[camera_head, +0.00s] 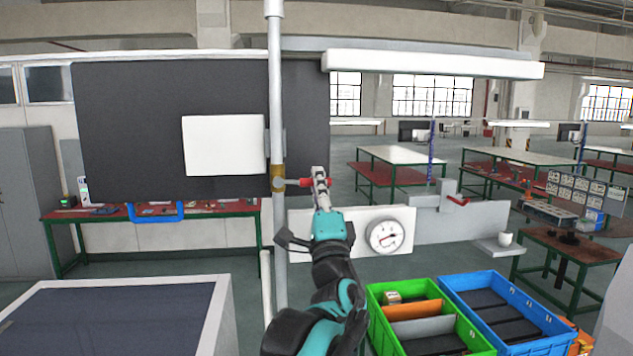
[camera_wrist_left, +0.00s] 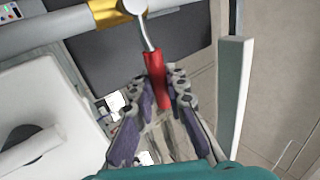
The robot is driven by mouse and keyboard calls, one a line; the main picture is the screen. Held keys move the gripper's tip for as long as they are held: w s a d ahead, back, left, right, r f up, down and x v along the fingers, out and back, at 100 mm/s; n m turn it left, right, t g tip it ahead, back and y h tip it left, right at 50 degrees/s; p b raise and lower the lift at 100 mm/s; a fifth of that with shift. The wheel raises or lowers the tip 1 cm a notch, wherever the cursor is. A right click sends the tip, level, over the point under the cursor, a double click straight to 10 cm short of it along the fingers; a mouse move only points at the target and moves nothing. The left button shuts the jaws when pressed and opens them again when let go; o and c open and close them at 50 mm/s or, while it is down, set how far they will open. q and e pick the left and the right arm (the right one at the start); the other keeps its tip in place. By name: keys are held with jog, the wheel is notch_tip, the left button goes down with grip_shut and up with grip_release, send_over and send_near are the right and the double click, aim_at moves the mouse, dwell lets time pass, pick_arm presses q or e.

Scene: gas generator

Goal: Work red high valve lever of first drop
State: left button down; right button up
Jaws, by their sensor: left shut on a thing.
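The red valve lever (camera_head: 304,182) sticks out to the right from a brass valve (camera_head: 278,178) on a vertical grey pipe (camera_head: 275,110). My left gripper (camera_head: 320,182) is shut on the lever's red handle. In the left wrist view the red handle (camera_wrist_left: 155,76) lies between the two fingers of my left gripper (camera_wrist_left: 160,90), and its metal stem runs up to the brass valve (camera_wrist_left: 110,12). The fingers hide the handle's outer end in the head view. My right gripper is not in view.
Another red lever (camera_head: 457,200) sits on a grey unit farther right. A green crate (camera_head: 375,318) and a blue crate (camera_head: 545,342) are at the lower right. A white board (camera_head: 222,146) is left of the pipe.

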pick_arm(q)
jog(key=shift+f, duration=0.1)
dwell(0.3)
jog(key=c, duration=1.5)
grip_release()
jog(key=v, duration=1.2)
